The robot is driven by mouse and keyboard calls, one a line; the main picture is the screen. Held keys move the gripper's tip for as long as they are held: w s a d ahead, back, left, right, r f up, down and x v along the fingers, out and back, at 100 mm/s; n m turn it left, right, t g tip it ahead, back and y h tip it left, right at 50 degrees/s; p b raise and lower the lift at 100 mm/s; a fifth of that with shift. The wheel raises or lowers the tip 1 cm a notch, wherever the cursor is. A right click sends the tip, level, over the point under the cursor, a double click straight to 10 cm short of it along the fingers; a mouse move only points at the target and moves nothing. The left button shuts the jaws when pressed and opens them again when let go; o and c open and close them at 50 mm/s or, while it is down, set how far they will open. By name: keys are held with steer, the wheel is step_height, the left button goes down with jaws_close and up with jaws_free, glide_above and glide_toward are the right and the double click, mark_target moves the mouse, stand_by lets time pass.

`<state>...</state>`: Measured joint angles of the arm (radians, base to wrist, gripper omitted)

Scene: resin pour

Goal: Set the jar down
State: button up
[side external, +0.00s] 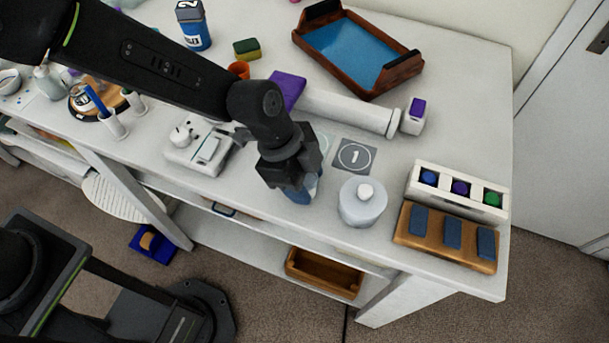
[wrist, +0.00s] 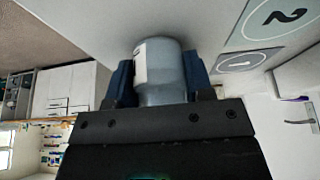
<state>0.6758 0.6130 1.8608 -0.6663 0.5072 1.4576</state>
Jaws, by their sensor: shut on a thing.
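My gripper (side external: 301,190) points down over the white table, near its front edge. In the wrist view its blue finger pads (wrist: 160,85) are closed on both sides of a grey-blue jar (wrist: 160,70) with a white label. The jar's far end is close to the white tabletop; I cannot tell whether it touches. In the side view the jar is mostly hidden by the gripper. A mat marked 1 (side external: 355,156) lies behind and right of the gripper; it also shows in the wrist view (wrist: 242,63), beside a mat marked 2 (wrist: 280,17).
A pale lidded pot (side external: 362,208) stands close to the right of my gripper. A white scale-like device (side external: 200,145) is to the left. A white rack with coloured caps (side external: 458,190) and a wooden block (side external: 445,237) sit at right. A wooden-framed tray (side external: 390,85) is behind.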

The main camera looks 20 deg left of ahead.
steer(key=o, duration=0.9)
steer(key=v, duration=1.2)
steer(key=shift+r, duration=0.2)
